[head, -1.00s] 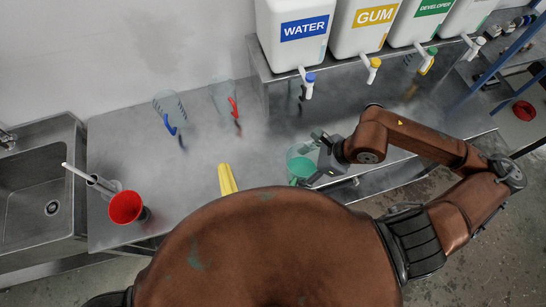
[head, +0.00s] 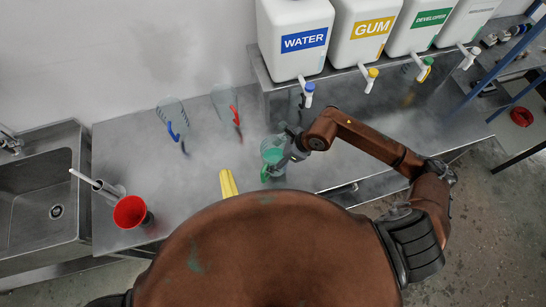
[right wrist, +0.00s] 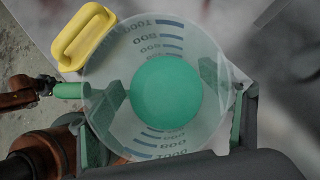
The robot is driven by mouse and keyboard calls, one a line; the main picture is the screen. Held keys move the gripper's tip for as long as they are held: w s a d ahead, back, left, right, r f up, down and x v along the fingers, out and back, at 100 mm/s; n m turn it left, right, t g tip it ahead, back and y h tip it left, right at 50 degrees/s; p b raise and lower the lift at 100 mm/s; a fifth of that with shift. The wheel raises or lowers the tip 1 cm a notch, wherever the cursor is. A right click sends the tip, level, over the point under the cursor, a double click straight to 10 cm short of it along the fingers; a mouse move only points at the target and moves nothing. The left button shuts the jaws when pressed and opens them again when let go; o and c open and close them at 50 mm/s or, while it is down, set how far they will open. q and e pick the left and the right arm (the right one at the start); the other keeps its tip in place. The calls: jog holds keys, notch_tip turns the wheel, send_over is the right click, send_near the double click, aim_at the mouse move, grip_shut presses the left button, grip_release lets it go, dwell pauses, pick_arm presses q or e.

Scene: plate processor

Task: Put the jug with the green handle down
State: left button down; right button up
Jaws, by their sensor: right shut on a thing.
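My right gripper (head: 291,146) is shut around the jug, with a finger on each side in the wrist view. The jug looks about upright. I cannot tell whether its base touches the counter.
A yellow handle (head: 228,183) stands close left of the held jug. Blue-handled (head: 172,115) and red-handled (head: 224,100) jugs stand at the back. A red funnel-like vessel (head: 130,212) is near the sink (head: 40,205). Tanks with taps (head: 295,50) overhang the counter behind.

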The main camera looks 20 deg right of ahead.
aim_at(273, 159)
jog(key=shift+w+a+f, duration=0.1)
jog(key=shift+w+f, duration=0.05)
notch_tip(273, 159, down, 3)
jog(key=shift+p, duration=0.65)
jog(key=shift+w+f, duration=0.1)
jog(key=shift+f, duration=0.05)
jog(key=shift+f, duration=0.1)
jog(key=o, duration=1.9)
jog(key=b+v, duration=0.1)
jog(key=v, duration=1.1)
jog(key=shift+b, duration=0.4)
